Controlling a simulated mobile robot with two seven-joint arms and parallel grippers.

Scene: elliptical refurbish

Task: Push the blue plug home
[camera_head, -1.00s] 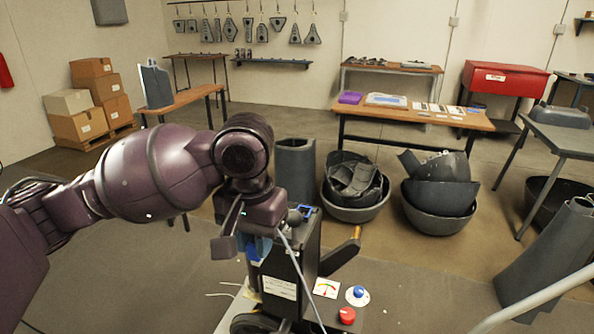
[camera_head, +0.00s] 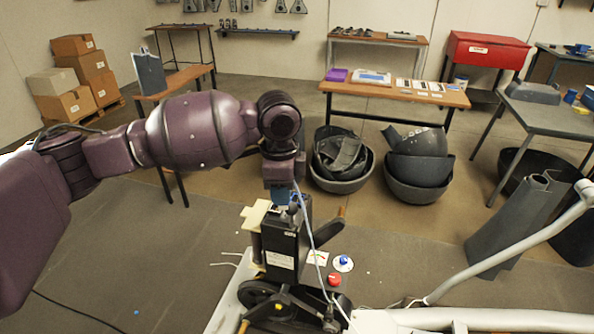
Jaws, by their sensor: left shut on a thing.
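My left gripper (camera_head: 283,186) points down over a black box (camera_head: 284,240) with a white label. It is shut on a blue piece that looks like the blue plug (camera_head: 281,197), right at the top of the box. The fingertips are small and partly hidden, and I cannot tell how deep the plug sits or whether it touches a socket. A pale thin cable (camera_head: 316,245) runs from beside the gripper down past the box. My right gripper is not in view.
A gauge card (camera_head: 318,257), blue knob (camera_head: 343,261) and red knob (camera_head: 335,279) sit right of the box. A beige block (camera_head: 255,215) is at its left. White tubes (camera_head: 510,240) cross the lower right. Bowls of dark scrap (camera_head: 343,160) stand behind.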

